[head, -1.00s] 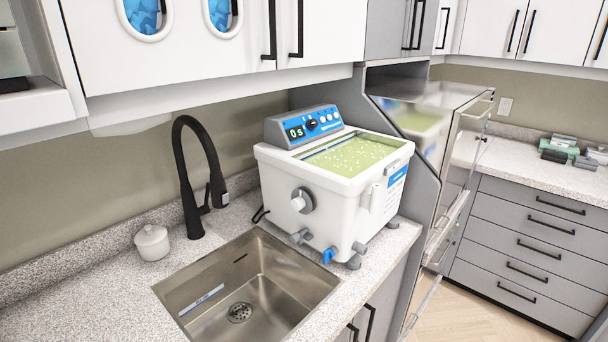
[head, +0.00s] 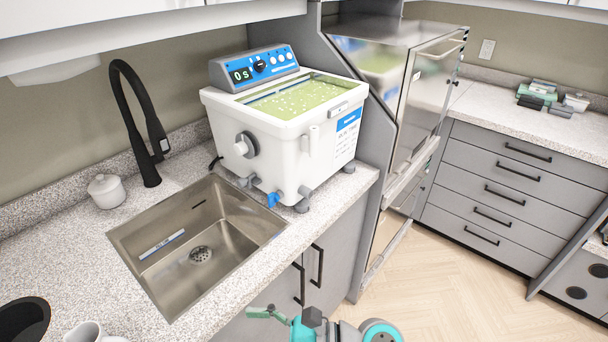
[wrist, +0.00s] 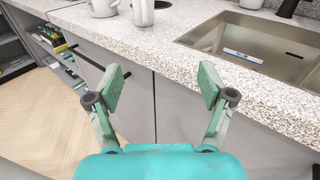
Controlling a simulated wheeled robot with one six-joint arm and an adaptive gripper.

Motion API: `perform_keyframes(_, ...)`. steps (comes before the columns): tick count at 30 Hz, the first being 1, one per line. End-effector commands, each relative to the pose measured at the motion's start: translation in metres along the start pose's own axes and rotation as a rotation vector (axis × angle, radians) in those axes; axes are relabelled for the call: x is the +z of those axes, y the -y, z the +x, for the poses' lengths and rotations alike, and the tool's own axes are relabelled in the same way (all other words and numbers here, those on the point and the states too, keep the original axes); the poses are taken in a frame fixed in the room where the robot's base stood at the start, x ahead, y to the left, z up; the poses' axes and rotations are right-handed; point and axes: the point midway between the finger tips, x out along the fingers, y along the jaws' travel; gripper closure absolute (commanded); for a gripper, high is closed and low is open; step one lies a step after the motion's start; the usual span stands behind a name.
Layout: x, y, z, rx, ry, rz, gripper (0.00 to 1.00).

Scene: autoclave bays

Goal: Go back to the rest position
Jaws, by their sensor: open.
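My gripper (wrist: 156,90) is open and empty in the wrist view. Its two green finger pads stand wide apart in front of the grey cabinet doors, below the counter edge. In the head view part of my gripper and arm (head: 262,313) shows at the bottom, in front of the lower cabinets. Nothing is between the fingers.
The speckled counter (head: 60,250) holds a steel sink (head: 165,262), a black faucet (head: 135,120), a small white lidded jar (head: 106,191) and a white bath unit (head: 280,150). White mugs (wrist: 103,7) stand near the counter edge. The wooden floor (head: 450,285) at right is clear.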

Motion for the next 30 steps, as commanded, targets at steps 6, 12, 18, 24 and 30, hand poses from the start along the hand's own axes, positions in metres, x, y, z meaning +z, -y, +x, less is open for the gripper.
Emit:
perform_keyframes(6,-0.032,-0.001,-0.010,-0.126,-0.056,-0.082,0.19)
perform_keyframes(12,-0.074,-0.005,-0.032,-0.287,-0.172,-0.219,0.19)
perform_keyframes(18,-0.128,-0.023,-0.077,-0.471,-0.414,-0.459,0.19)
perform_keyframes(24,-0.165,-0.055,-0.132,-0.562,-0.721,-0.732,0.19)
perform_keyframes(30,-0.179,-0.097,-0.187,-0.542,-1.058,-1.026,0.19)
